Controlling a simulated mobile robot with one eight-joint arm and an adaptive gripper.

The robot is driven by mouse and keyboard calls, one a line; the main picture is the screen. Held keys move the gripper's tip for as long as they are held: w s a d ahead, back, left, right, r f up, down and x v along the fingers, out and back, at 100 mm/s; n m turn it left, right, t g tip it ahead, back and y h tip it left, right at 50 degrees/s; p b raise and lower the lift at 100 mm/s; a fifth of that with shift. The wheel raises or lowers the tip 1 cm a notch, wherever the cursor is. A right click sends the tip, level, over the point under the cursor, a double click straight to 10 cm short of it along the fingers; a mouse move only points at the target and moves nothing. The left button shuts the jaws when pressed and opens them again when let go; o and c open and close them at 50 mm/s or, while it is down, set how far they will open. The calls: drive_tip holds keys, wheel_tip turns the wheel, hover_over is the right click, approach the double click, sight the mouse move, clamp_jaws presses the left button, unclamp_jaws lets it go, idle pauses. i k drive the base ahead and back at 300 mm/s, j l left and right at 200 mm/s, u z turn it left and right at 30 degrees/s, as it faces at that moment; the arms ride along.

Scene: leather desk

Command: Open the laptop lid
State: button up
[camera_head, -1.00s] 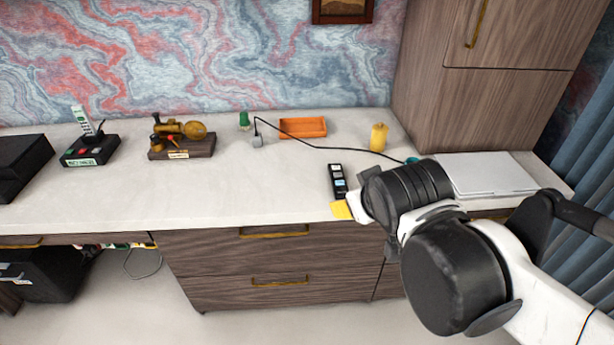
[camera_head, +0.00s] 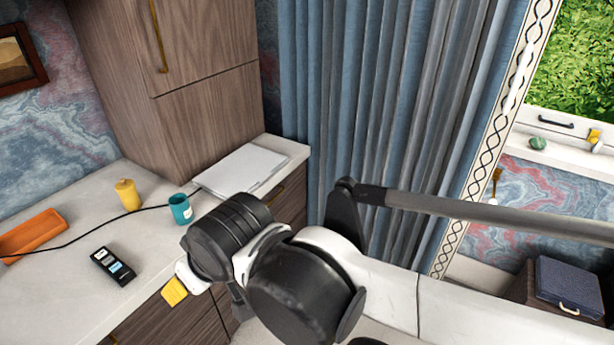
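The laptop (camera_head: 241,168) is a flat, closed, white-grey slab on the right end of the desk, against the tall wooden cabinet. My arm reaches in from the right and lies in front of the desk, nearer to me than the laptop. The end of the arm points left, near the desk's front edge. Nothing of mine touches the laptop in this view.
A teal mug (camera_head: 181,209) stands just left of the laptop, with a black cable running by it. A yellow bottle (camera_head: 128,195), a black remote (camera_head: 114,266) and an orange tray (camera_head: 32,233) lie further left. A blue curtain (camera_head: 375,90) hangs right of the desk.

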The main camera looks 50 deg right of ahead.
sight(251, 164)
drive_tip(key=z, duration=1.25)
